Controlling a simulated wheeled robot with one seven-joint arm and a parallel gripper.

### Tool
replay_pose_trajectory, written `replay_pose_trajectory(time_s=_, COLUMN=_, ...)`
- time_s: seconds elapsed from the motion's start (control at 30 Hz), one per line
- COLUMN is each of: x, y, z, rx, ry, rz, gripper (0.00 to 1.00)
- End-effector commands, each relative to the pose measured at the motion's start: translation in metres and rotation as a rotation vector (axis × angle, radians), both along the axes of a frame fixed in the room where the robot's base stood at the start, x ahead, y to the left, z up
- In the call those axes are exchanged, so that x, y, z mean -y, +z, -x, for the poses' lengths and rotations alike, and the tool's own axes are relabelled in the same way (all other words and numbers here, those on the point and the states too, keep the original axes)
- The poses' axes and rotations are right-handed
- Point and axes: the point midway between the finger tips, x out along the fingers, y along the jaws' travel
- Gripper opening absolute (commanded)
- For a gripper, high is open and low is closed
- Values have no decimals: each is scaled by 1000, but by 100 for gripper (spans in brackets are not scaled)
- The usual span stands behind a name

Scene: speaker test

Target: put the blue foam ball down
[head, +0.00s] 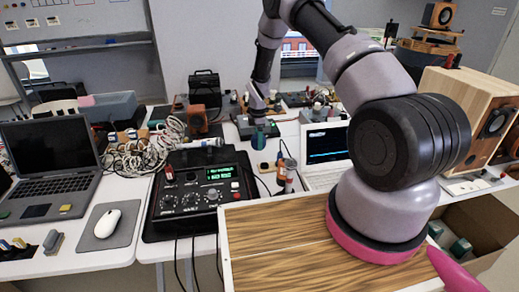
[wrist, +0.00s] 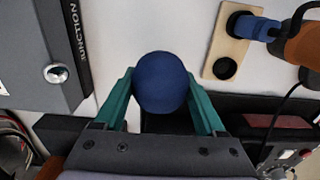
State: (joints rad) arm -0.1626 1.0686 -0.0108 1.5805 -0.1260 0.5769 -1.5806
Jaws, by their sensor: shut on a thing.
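The blue foam ball (wrist: 160,83) sits between the teal fingers of my gripper (wrist: 160,88) in the wrist view, with a finger against each side. My gripper is shut on it, over a white table surface (wrist: 185,28). How high the ball is above the table, I cannot tell. In the head view my gripper (head: 258,138) points down at the far middle of the scene, and I cannot make out the ball there.
In the wrist view a grey box marked JUNCTION (wrist: 35,45) is on the left, and a wooden plate with round holes (wrist: 226,50) on the right.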

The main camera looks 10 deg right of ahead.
Motion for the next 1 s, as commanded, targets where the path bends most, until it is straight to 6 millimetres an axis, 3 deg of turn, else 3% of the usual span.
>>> replay_pose_trajectory(time_s=0.33, x=0, y=-39, z=0, rx=0, ry=-1, rz=0, gripper=21)
replay_pose_trajectory(time_s=0.7, x=1, y=-43, z=0, rx=1, ry=-1, rz=0, gripper=21)
replay_pose_trajectory(time_s=0.73, x=1, y=-43, z=0, rx=1, ry=-1, rz=0, gripper=80)
replay_pose_trajectory(time_s=0.77, x=1, y=-43, z=0, rx=1, ry=-1, rz=0, gripper=92)
replay_pose_trajectory(time_s=0.8, x=1, y=-43, z=0, rx=1, ry=-1, rz=0, gripper=100)
replay_pose_trajectory(time_s=1.0, x=1, y=-42, z=0, rx=1, ry=-1, rz=0, gripper=100)
